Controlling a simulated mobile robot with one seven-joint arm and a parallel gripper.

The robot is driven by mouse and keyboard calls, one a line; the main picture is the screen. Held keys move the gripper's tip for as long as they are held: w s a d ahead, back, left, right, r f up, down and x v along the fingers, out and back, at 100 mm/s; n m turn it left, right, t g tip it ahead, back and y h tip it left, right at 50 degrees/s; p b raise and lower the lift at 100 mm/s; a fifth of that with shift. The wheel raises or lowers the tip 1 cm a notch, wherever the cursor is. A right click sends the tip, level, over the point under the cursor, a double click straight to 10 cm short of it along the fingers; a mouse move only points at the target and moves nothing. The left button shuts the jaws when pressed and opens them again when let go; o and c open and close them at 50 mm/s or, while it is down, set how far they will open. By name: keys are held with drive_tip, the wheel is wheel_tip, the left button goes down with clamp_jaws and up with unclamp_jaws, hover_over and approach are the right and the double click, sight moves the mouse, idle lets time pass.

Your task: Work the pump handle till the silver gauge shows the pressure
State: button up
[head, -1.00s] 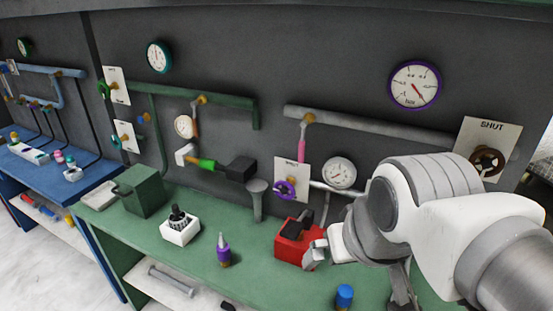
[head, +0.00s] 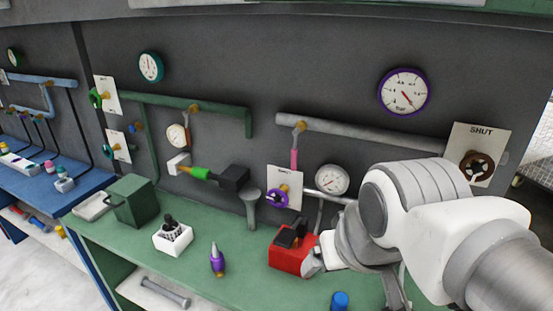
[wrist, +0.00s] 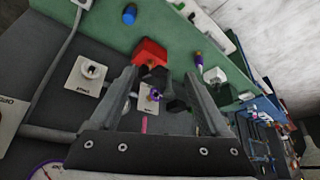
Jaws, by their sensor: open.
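A silver-rimmed gauge with a white dial (head: 332,180) is on the dark wall, left of my arm. Its needle is too small to read. Below it, a red box (head: 283,262) with a black handle-like part (head: 291,234) on top sits on the green bench. The red box also shows in the wrist view (wrist: 149,52), ahead of the fingers. My gripper (head: 314,262) is beside the right side of the red box in the head view; I cannot tell if it touches. In the wrist view my gripper (wrist: 160,78) is open, with nothing clearly held between its fingers.
A purple-rimmed gauge (head: 404,92) hangs above a grey pipe (head: 365,134). A purple valve wheel (head: 277,198) and a SHUT plate (head: 490,138) with a brown wheel are on the wall. A blue-capped item (head: 340,300) and a purple bottle (head: 217,262) stand near the bench front.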

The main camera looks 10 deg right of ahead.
drive_tip(key=shift+w+r, duration=0.15)
drive_tip(key=shift+w, duration=0.15)
drive_tip(key=shift+c, duration=1.2)
drive_tip(key=w, duration=0.1)
drive_tip(key=w+r+n+g, duration=0.1)
drive_tip(key=w, duration=0.1)
drive_tip(key=w+r+n, duration=0.1)
drive_tip(key=w, duration=0.1)
drive_tip(key=shift+w+r, duration=0.15)
drive_tip(key=c, duration=0.9)
drive_tip(key=w+n, duration=0.1)
drive_tip(key=w, duration=0.2)
drive_tip(key=w+n+g, duration=0.1)
drive_tip(key=w, duration=0.1)
drive_tip(key=w+n+g+b, duration=0.1)
drive_tip(key=w, duration=0.2)
drive_tip(key=shift+w+r, duration=0.25)
drive_tip(key=shift+w, duration=0.05)
clamp_jaws()
drive_tip(key=w+f+n+g, duration=0.2)
drive_tip(key=w+f+n, duration=0.1)
drive_tip(key=w, duration=0.5)
drive_tip(key=w+f+n+g+b, duration=0.1)
drive_tip(key=w+f+n+g, duration=0.1)
drive_tip(key=w+f, duration=0.4)
drive_tip(key=shift+w+d+n+y, duration=0.25)
drive_tip(key=shift+w+n+y, duration=0.15)
drive_tip(key=shift+w+n, duration=0.4)
drive_tip(key=shift+f, duration=0.15)
